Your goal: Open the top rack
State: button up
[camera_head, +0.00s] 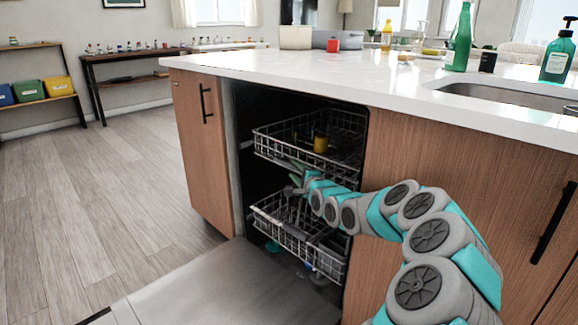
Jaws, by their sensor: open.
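The dishwasher in the island stands open, with its door (215,290) folded down flat near the floor. The top rack (265,146) is a wire basket that juts a little out of the opening, with a yellow cup (320,142) in it. The bottom rack (275,230) also shows below it, partly out over the door. My gripper (292,174) is open at the end of the arm, between the two racks, just below the front of the top rack. Whether its fingers touch the rack wire is too small to tell. My forearm hides part of the bottom rack.
A white countertop (350,72) overhangs the dishwasher, with a green bottle (461,40), a soap bottle (557,55) and a sink (510,95) on the right. Wooden cabinet panels flank the opening. The floor (120,190) at left is clear.

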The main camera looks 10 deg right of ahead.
aim_at(290, 166)
jog(key=x, duration=0.3)
jog(key=shift+w+a+f, duration=0.1)
jog(key=shift+w+f, duration=0.1)
jog(key=shift+w, duration=0.2)
jog(key=shift+w+a+r, duration=0.1)
jog(key=shift+w, duration=0.3)
jog(key=shift+c, duration=0.2)
grip_shut()
dwell(0.8)
